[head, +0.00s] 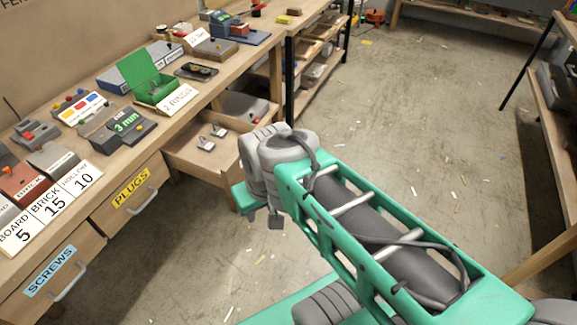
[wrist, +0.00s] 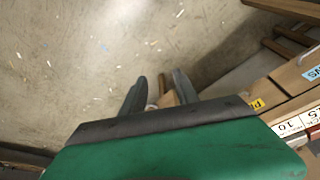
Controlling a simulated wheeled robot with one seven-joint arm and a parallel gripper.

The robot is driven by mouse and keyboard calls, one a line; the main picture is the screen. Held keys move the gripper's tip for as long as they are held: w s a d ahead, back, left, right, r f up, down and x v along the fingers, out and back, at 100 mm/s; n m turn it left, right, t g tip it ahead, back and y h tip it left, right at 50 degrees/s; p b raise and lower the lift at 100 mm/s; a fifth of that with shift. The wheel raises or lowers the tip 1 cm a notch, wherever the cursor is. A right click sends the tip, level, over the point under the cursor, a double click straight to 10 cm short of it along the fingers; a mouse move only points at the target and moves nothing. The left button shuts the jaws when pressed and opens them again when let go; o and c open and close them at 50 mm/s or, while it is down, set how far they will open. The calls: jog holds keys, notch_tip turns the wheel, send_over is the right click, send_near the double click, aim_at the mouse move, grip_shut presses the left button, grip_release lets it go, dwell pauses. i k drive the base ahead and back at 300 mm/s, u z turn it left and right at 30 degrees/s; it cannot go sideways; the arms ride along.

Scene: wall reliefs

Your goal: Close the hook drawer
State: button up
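An open wooden drawer (head: 200,160) sticks out from under the bench, beyond the PLUGS drawer, with small grey metal pieces (head: 212,135) inside. Its front label is not visible, and my arm hides its right part. My gripper (head: 262,217) is low beside the drawer's near right corner in the head view, largely hidden by my wrist; I cannot tell whether they touch. In the wrist view the two dark fingers (wrist: 160,90) stand apart, with a small tan piece visible between them that I cannot identify for certain.
The PLUGS drawer (head: 130,195) and SCREWS drawer (head: 58,280) sit nearer and look shut, with bar handles protruding. The bench top (head: 150,112) holds a green box (head: 148,78), number cards and small devices. The floor (head: 420,120) to the right is open, with scattered scraps.

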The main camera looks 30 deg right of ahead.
aim_at(222, 167)
jog(key=z, duration=0.25)
jog(key=i, duration=0.9)
jog(key=z, duration=1.45)
jog(key=k, duration=0.8)
jog(key=u, duration=1.65)
jog(key=i, duration=0.5)
